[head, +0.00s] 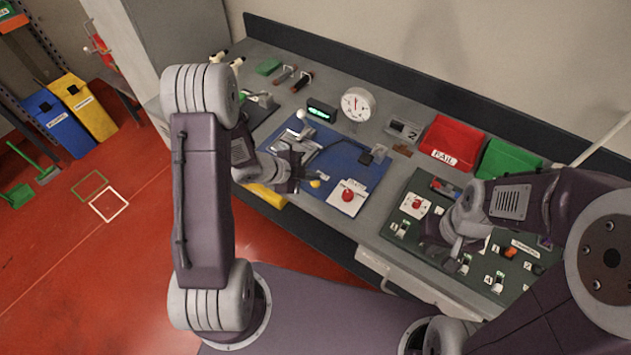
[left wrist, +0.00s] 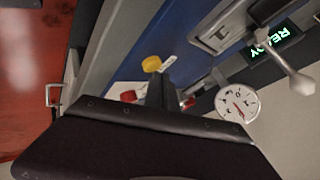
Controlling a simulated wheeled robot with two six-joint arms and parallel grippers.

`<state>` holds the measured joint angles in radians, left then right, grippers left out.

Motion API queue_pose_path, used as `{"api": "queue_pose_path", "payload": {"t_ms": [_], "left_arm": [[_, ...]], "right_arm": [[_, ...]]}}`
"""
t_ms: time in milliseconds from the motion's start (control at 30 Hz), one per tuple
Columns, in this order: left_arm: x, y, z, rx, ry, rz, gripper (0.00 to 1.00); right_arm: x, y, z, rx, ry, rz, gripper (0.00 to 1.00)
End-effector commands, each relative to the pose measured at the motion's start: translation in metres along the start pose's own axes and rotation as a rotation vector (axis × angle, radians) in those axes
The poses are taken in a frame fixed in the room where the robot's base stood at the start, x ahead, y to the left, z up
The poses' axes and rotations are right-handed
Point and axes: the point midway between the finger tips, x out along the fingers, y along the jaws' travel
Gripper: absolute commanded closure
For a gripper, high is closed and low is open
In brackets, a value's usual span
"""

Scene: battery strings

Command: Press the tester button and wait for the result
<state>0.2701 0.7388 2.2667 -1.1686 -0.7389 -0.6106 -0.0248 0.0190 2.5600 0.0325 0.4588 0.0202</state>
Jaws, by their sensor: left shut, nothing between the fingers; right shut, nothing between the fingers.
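The tester's small display (head: 320,110) stands at the back of a blue mat (head: 372,180). In the left wrist view the display (left wrist: 270,40) shows green letters reading READY, turned over. A red button (head: 348,196) on a white plate sits at the mat's front right; it also shows in the left wrist view (left wrist: 128,96), partly beside my fingers. A round yellow piece (head: 315,183) is close to my left gripper (head: 297,184). That gripper is shut and empty, over the mat's front, left of the red button. My right gripper (head: 453,246) is shut and empty over the dark green mat (head: 385,222).
A dial gauge (head: 357,103) stands behind the blue mat. A red bin (head: 452,140) marked FAIL and a green bin (head: 508,160) stand at the back right. The green mat holds another red button (head: 416,204) and several small parts. A wall edge bounds the bench.

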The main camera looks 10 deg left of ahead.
Motion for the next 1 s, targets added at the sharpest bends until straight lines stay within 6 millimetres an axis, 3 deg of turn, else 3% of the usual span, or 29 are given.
{"api": "queue_pose_path", "payload": {"t_ms": [1000], "left_arm": [[0.0071,0.0055,0.0053,0.000,0.000,0.001,1.00]], "right_arm": [[0.0085,0.0002,0.0009,0.000,0.000,0.000,1.00]]}}
